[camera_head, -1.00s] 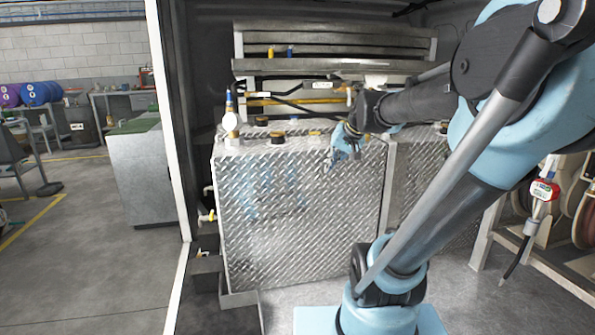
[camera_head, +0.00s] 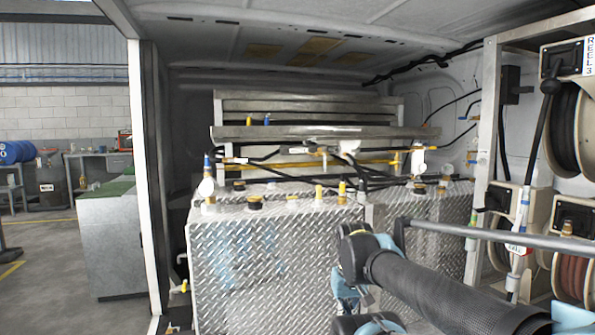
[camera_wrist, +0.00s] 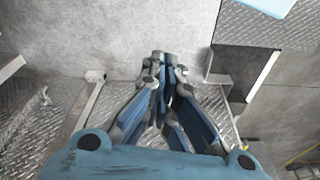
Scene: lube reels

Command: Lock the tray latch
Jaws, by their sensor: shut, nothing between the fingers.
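A long metal tray (camera_head: 300,132) spans the back of the van above the tanks, with a small yellow item and a small blue item on its left end. A pale fitting (camera_head: 348,147) sits at its front edge near the middle; I cannot tell whether this is the latch or how it is set. My gripper (camera_head: 346,306) hangs in front of the tank's front face, well below the tray and apart from it. In the wrist view my gripper (camera_wrist: 165,58) is shut and empty, pointing toward grey floor and plate. The tray does not show there.
Diamond-plate tanks (camera_head: 270,262) with caps, valves and hoses on top stand below the tray. Hose reels (camera_head: 565,125) and a frame post (camera_head: 482,150) are on the right. The van's door post (camera_head: 150,190) and a grey cabinet (camera_head: 110,250) are on the left.

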